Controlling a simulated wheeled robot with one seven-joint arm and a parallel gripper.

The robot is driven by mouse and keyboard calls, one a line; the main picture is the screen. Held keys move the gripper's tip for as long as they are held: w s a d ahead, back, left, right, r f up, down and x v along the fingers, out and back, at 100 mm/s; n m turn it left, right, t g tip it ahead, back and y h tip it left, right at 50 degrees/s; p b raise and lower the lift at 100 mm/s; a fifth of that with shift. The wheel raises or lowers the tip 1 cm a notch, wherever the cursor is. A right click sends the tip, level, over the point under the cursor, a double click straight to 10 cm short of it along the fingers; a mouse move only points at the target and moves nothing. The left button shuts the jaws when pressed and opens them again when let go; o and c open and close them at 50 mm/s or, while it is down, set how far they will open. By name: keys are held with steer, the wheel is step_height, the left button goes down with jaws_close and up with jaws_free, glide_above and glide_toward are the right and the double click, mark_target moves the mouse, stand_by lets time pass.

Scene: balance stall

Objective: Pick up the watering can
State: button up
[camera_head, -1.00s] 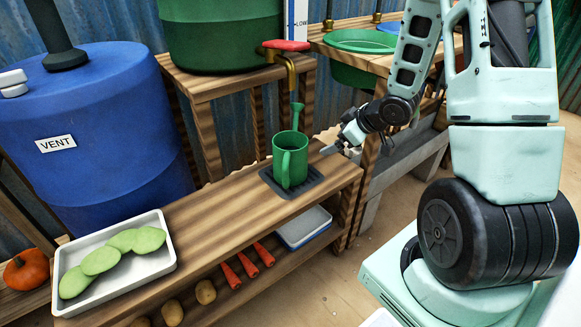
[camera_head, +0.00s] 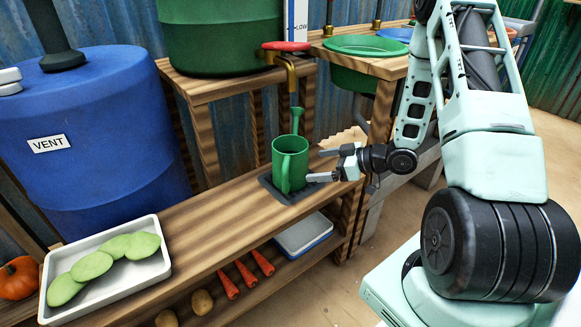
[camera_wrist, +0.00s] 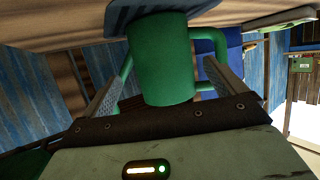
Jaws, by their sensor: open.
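The green watering can (camera_head: 289,163) stands upright on a dark mat (camera_head: 268,188) on the wooden bench, below the tap. Its handle faces the front and its spout points up at the back. My gripper (camera_head: 316,165) is open just to the right of the can, with its fingers pointing at it. In the wrist view the can (camera_wrist: 163,60) shows ahead between the two open fingers (camera_wrist: 168,88). The handle is on the right there and the spout on the left. I cannot tell whether either finger touches the can.
A brass tap with a red handle (camera_head: 287,47) hangs above the can. A white tray (camera_head: 105,293) with green pads is at the front left of the bench. A blue barrel (camera_head: 100,130) stands behind it. Carrots and a blue-white box (camera_head: 303,236) lie on the lower shelf.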

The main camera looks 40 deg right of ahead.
mark_target(298, 164)
steer(key=b+x, duration=0.1)
steer(key=x, duration=0.4)
steer(key=b+x, duration=0.1)
steer(key=x, duration=0.1)
steer(key=shift+w+a+r+b, duration=0.2)
steer(key=shift+a+r+b, duration=0.1)
steer(key=c, duration=1)
steer(key=shift+r, duration=0.1)
steer(key=c, duration=0.3)
steer(key=shift+r, duration=0.1)
